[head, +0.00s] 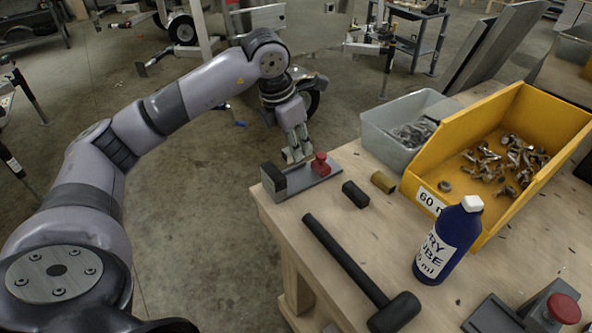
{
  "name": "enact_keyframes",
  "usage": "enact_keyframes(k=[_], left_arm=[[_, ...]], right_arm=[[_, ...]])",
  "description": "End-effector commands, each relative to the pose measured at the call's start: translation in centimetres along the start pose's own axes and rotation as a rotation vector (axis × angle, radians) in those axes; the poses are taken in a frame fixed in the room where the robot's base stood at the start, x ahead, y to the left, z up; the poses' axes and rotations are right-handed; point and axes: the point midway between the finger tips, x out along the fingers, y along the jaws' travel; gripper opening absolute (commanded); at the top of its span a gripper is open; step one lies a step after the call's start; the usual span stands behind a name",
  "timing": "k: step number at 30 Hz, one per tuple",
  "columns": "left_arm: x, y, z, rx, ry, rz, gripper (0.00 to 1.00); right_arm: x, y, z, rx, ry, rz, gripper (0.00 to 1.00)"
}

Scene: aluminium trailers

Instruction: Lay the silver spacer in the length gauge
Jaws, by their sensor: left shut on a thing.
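The length gauge (322,180) lies at the table's far left corner. It is a grey plate with a dark block (273,178) at its left end and a red stop (320,164) toward its right end. My left gripper (297,155) points down over the gauge, between the dark block and the red stop. Its fingers are shut on a small, pale piece, which fits the silver spacer. The fingers mostly hide this piece, and I cannot tell if it touches the plate. My right gripper is not in view.
A black block (355,194) and a brass cylinder (383,182) lie right of the gauge. A black mallet (345,262), a blue bottle (447,240), a yellow bin (428,172) of metal parts and a grey bin (381,143) crowd the table. Open floor lies left of the table.

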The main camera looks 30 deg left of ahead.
Motion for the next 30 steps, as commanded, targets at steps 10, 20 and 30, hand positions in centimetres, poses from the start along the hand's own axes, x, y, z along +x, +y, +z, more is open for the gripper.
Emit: enact_keyframes(k=[10,20,30], left_arm=[[4.3,0.0,-1.2,0.001,0.002,-0.001,0.0],[7.8,-0.1,-2.1,0.003,-0.001,-0.001,0.0],[8.2,-0.1,-2.2,0.002,-0.001,-0.001,0.21]], right_arm=[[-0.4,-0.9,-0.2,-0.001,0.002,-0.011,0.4],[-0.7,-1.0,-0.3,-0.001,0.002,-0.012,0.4],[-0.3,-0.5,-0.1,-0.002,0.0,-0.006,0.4]])
